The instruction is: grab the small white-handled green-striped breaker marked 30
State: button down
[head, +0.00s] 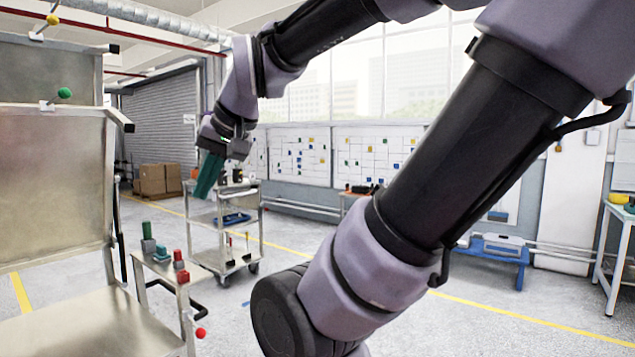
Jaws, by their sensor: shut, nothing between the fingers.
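My gripper (205,188) hangs at the end of my raised arm, left of centre in the head view. Its teal fingers point down and are shut, with nothing held. I cannot make out a small white-handled, green-striped breaker or a 30 marking. The gripper is above and apart from these in the picture.
A metal trolley (232,212) with small items stands behind the gripper. Large metal panels (50,185) and a metal surface (90,325) fill the left side. Cardboard boxes (158,179) stand at the back. A blue bench (492,249) is at right. My arm hides much of the centre.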

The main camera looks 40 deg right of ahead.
aim_at(221, 181)
jog(key=i+l+z, duration=0.25)
jog(key=z, duration=0.2)
jog(key=i+l+z, duration=0.2)
jog(key=z, duration=0.25)
jog(key=i+z, duration=0.45)
jog(key=i, duration=2.55)
jog(key=i+l+u, duration=0.1)
jog(key=i+u, duration=0.2)
jog(key=i, duration=0.15)
jog(key=i+l+u, duration=0.6)
jog(key=i, duration=0.2)
jog(key=u, duration=0.35)
